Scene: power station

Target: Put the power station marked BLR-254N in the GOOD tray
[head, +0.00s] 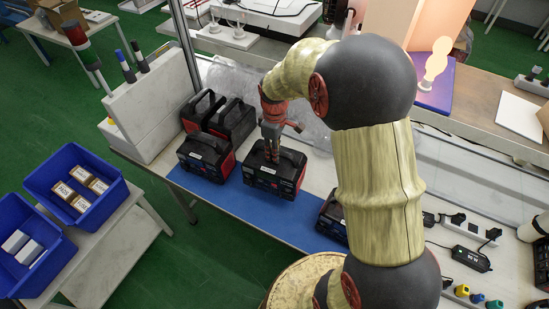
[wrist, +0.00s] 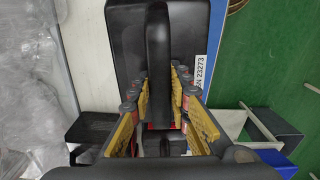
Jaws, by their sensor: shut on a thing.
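In the wrist view, the fingers (wrist: 160,100) close on both sides of the black handle (wrist: 158,45). A white label (wrist: 200,72) beside it reads "N 23273", partly cut off. I cannot read BLR-254N on any unit. Another power station (head: 205,158) stands close to the left, with more behind it (head: 233,120). One more (head: 331,216) is partly hidden behind my arm. No tray marked GOOD is readable.
Two blue bins stand on a side table at the left, one with brown boxes (head: 82,190), the other with white boxes (head: 22,246). A blue mat (head: 240,210) covers the table's front. A white stand (head: 150,95) is at the back left. Chargers (head: 470,257) lie at the right.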

